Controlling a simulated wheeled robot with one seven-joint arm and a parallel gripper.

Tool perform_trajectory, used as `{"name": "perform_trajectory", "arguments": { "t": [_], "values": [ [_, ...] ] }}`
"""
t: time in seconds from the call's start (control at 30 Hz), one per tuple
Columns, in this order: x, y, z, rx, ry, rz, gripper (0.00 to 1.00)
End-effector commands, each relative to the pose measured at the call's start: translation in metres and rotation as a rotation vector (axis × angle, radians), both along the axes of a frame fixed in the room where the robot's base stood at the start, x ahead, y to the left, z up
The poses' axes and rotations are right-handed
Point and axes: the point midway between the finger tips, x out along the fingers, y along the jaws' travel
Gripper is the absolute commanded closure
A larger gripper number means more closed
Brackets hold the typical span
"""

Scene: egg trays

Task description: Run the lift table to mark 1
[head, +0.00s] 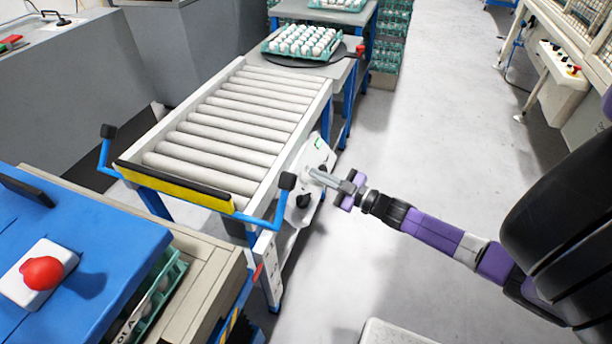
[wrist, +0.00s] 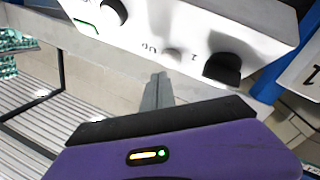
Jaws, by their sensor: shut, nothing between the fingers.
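A white control box (head: 311,178) is fixed to the right side of the roller table (head: 300,140). In the wrist view the box (wrist: 180,25) carries a black knob (wrist: 113,12), a small grey switch (wrist: 172,52) between faint markings, and a larger black knob (wrist: 222,68). A green-outlined window (wrist: 86,27) is at its left. My gripper (head: 314,174) is shut and empty at the box face; it also shows in the wrist view (wrist: 158,80), below the grey switch. I cannot tell whether it touches.
A red pointer (head: 257,272) is near a white marked plate (head: 266,250) on the roller table's near leg. A blue surface with a red button (head: 43,273) is at lower left. An egg tray (head: 302,42) stands at the back. The floor right of the roller table is clear.

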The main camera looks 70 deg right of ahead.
Motion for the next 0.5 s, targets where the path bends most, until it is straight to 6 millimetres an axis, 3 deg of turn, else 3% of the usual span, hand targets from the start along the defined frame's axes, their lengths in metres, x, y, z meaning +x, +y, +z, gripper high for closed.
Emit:
{"name": "perform_trajectory", "arguments": {
  "t": [0.5],
  "values": [
    [-0.023, -0.003, 0.023, -0.001, 0.001, -0.002, 1.00]
  ]
}}
